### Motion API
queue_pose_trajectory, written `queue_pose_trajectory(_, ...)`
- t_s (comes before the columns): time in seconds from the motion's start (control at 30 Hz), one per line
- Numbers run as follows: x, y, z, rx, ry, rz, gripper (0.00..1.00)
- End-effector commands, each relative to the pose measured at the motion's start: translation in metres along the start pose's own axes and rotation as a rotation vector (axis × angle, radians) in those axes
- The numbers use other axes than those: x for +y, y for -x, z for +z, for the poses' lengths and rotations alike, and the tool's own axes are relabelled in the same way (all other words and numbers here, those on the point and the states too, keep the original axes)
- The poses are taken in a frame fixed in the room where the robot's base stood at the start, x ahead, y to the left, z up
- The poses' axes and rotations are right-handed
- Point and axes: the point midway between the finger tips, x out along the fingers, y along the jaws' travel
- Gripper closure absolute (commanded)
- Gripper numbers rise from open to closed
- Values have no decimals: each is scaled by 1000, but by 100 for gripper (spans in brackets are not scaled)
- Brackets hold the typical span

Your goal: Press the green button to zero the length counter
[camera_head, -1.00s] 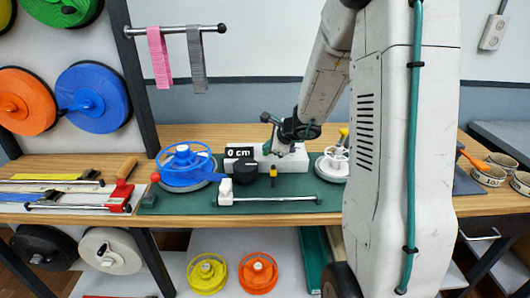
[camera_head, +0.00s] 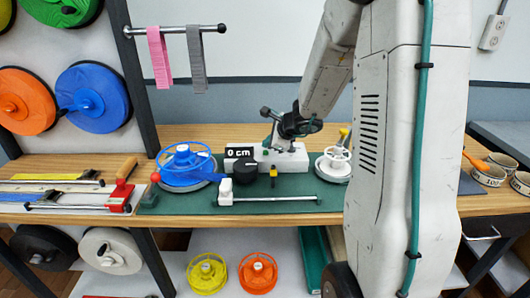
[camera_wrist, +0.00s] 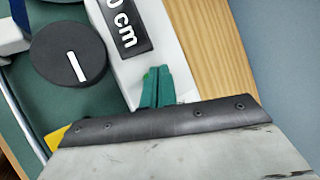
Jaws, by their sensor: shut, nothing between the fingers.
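The white length counter box (camera_head: 292,160) stands on the green mat at the back of the bench. Its black display (camera_head: 240,152) reads "0 cm"; part of it shows in the wrist view (camera_wrist: 127,25). The small green button (camera_head: 265,153) sits on the box, right of the display. In the wrist view a sliver of brighter green, seemingly the button (camera_wrist: 147,76), shows beside the fingers, which hide the rest. My gripper (camera_head: 274,139) is shut and empty, its teal fingertips pointing down just above the button. They look slightly apart from it. The wrist view shows the fingers (camera_wrist: 157,87) together.
A black knob (camera_head: 246,168) with a white mark stands in front of the display. A blue reel (camera_head: 187,165) is at left, a white reel (camera_head: 336,163) at right. A metal rod (camera_head: 275,199) runs along the mat's front. Straps (camera_head: 158,58) hang above left.

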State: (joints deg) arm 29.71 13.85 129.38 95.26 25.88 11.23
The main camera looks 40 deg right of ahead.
Motion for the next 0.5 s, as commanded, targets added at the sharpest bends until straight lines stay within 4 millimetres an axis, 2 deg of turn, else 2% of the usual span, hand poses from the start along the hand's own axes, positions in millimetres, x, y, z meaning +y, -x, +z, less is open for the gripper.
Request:
queue_pose_trajectory(0.17, -1, 1, 1, 0, 1, -1, 100)
queue_pose_trajectory(0.5, -18, 23, 17, -1, 3, -2, 100)
